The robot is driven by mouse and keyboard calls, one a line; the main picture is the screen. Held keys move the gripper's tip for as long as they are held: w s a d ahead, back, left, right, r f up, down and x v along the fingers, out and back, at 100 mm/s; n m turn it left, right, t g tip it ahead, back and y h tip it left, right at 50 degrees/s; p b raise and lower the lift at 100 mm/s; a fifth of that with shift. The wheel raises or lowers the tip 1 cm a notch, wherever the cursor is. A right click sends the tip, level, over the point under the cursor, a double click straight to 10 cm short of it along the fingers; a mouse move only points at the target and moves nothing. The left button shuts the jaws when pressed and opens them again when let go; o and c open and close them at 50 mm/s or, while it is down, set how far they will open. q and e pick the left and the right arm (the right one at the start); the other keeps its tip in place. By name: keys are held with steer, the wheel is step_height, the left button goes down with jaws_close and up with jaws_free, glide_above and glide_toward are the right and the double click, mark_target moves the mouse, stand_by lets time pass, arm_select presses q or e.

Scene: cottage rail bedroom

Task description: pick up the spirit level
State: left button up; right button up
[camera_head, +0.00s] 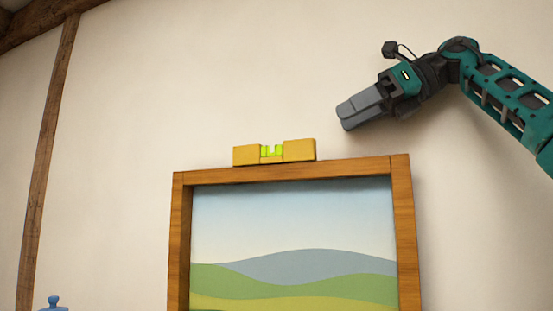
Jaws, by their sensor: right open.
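The spirit level (299,151) is a small yellow bar with a bright green vial in its middle. It lies along the top edge of a wooden picture frame (403,220), left of the frame's middle. My right gripper (343,116) is up and to the right of the level, apart from it. Its grey fingers point left and slightly down, with nothing seen between them. It is open, though the gap between the fingers is hard to see from this angle.
The frame holds a landscape picture (300,230) of hills and sky, against a plain cream wall (120,120). A wooden beam (48,150) runs up the left side. A blue knobbed object (54,302) shows at the bottom left. The space above the level is clear.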

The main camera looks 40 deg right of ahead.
mark_target(301, 140)
steer(key=x, duration=1.2)
steer(key=shift+w+a+f, duration=0.2)
steer(key=shift+w+f, duration=0.05)
steer(key=shift+w, duration=0.05)
steer(key=shift+s, duration=0.1)
steer(key=shift+c, duration=0.4)
jaws_close()
